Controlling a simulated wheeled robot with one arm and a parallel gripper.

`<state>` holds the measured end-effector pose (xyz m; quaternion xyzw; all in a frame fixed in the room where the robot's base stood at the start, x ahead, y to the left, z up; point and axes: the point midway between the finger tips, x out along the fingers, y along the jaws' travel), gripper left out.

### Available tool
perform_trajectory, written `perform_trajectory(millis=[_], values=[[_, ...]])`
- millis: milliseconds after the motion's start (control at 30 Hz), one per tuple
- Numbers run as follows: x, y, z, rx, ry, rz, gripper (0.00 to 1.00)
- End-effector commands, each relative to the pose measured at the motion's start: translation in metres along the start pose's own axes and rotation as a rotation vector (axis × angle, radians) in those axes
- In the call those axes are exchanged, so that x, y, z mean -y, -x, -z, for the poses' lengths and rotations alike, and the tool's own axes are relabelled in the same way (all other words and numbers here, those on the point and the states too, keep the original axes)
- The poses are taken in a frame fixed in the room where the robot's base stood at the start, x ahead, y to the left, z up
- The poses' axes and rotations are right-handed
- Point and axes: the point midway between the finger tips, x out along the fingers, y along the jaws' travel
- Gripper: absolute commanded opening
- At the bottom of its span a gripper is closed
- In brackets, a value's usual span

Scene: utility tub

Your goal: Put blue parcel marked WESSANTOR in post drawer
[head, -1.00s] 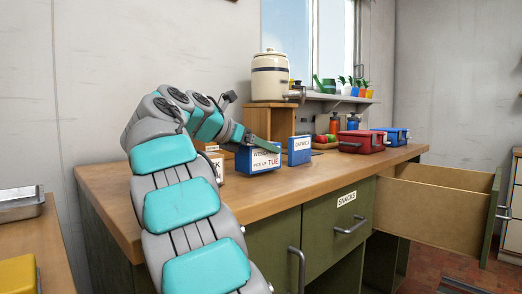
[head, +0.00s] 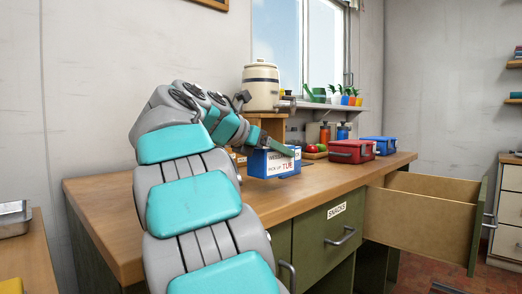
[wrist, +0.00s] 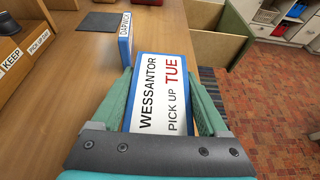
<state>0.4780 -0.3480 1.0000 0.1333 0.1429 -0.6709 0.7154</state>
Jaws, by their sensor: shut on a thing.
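The blue parcel (head: 272,164) with a white label is held above the wooden counter in the head view. In the wrist view the parcel (wrist: 160,95) reads WESSANTOR, PICK UP TUE. My gripper (wrist: 160,75) is shut on it, with one green finger along each side. In the head view my gripper (head: 277,148) is at the parcel's top. An open, light-wood drawer (head: 418,218) sticks out at the right end of the counter. It also shows at the top of the wrist view (wrist: 215,45). No label on this drawer is visible.
A second blue box (wrist: 125,42) stands on the counter just beyond the parcel. A closed green drawer (head: 318,238) is labelled SNACKS. A red case (head: 352,151) and a blue case (head: 379,146) stand farther right. A KEEP-labelled wooden holder (wrist: 22,45) is at left.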

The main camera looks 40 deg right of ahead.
Motion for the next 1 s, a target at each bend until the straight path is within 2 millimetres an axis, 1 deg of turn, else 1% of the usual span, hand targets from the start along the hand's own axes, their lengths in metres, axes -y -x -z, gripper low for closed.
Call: perform_trajectory(millis=[33,300,500,700,1000], values=[[0.013,0.000,-0.005,0.001,-0.003,0.002,0.05],[0.061,-0.013,-0.013,0.000,-0.002,0.002,0.05],[0.082,-0.018,-0.018,0.003,-0.002,-0.001,0.05],[0.090,-0.020,-0.019,0.002,-0.001,-0.001,0.05],[0.091,-0.021,-0.019,0.002,-0.001,-0.001,0.05]])
